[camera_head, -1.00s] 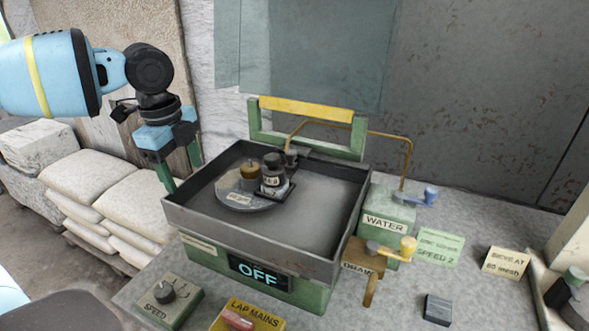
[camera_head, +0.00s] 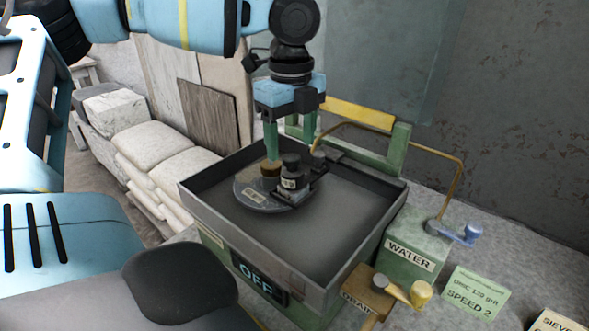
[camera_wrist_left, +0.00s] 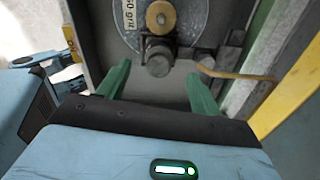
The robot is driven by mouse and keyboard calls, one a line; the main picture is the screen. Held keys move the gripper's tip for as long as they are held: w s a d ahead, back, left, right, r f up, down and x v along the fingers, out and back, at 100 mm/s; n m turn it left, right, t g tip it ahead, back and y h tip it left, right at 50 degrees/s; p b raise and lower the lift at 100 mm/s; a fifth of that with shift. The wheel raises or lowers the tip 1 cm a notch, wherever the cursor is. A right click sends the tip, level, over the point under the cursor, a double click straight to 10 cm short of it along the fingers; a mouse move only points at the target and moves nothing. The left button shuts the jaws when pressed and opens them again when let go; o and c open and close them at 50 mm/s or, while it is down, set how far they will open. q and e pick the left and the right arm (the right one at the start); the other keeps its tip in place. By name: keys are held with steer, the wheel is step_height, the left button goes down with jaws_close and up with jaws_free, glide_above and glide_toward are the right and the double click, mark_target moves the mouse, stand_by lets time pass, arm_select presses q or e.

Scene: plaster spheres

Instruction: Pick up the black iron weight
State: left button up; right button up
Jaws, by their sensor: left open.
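The black iron weight (camera_head: 291,172) is a dark, knobbed cylinder with a pale label. It stands in the square grey pan, at the edge of the round grey disc (camera_head: 262,202). A brass-topped piece (camera_head: 270,169) is right beside it on the disc. My left gripper (camera_head: 290,140) is open, its green fingers pointing down over the back of the pan near the weight. In the left wrist view the dark weight (camera_wrist_left: 160,58) shows just beyond and between the two fingertips (camera_wrist_left: 158,74); they do not visibly hold it. My right gripper is out of view.
The pan's raised rim (camera_head: 245,232) surrounds the disc. A dark bracket (camera_head: 322,170) lies close right of the weight. The bent brass pipe (camera_head: 440,155) and green frame with yellow bar (camera_head: 360,115) stand behind. The pan's right part is bare.

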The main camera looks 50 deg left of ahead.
mark_target(292, 156)
arm_select(q)
steer(key=shift+d+f, duration=0.15)
steer(key=shift+f, duration=2.85)
steer(key=shift+s, duration=0.1)
steer(key=shift+c, duration=0.2)
steer(key=shift+r, duration=0.1)
jaws_close()
steer(key=shift+r, duration=0.1)
step_height(292, 156, up, 10)
steer(key=shift+f, duration=0.1)
